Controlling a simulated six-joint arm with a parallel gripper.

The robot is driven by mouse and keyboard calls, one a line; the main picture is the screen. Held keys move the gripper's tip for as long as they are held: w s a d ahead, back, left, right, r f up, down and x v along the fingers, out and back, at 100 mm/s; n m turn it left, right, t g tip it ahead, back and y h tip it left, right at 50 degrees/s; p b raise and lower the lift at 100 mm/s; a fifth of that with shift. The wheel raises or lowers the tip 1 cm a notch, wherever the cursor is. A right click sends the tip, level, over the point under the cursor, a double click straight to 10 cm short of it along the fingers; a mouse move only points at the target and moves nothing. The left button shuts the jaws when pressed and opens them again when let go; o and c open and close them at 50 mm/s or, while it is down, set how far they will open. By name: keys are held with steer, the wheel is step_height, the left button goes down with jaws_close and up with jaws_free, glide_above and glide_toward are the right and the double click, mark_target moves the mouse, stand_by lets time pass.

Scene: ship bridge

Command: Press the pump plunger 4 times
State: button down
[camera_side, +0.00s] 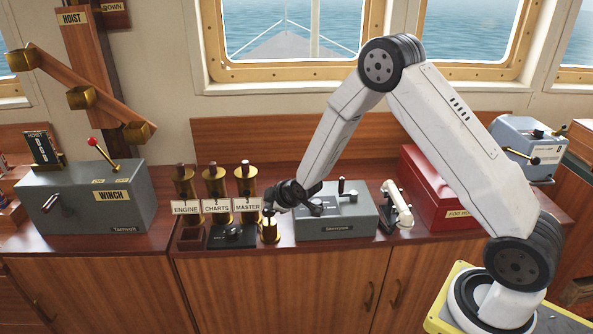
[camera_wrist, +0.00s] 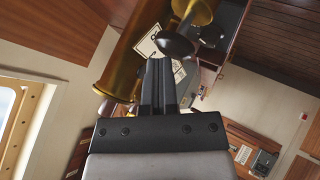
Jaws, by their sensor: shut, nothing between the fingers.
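A small brass pump (camera_side: 269,231) stands on the wooden counter, just left of the grey box. My gripper (camera_side: 268,210) is at the top of this pump, coming in from the right, and hides part of it. In the wrist view, my gripper (camera_wrist: 160,68) has its two dark fingers together with nothing between them. A dark round plunger knob (camera_wrist: 174,42) sits just beyond the fingertips, on a brass body (camera_wrist: 203,12). I cannot tell whether the fingertips touch the knob, or how far down the plunger is.
Several brass cylinders with tags, including MASTER (camera_side: 247,205), stand left of the pump; a large brass cylinder (camera_wrist: 122,65) is close in the wrist view. A grey box (camera_side: 345,222) with levers stands right, then a white handset (camera_side: 397,205) and a red box (camera_side: 445,188).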

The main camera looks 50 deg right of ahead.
steer(key=shift+f, duration=1)
stand_by(1.5)
steer(key=shift+r, duration=1.95)
steer(key=shift+r, duration=0.1)
steer(key=shift+r, duration=2.45)
steer(key=shift+r, duration=0.1)
stand_by(0.4)
steer(key=shift+r, duration=1.8)
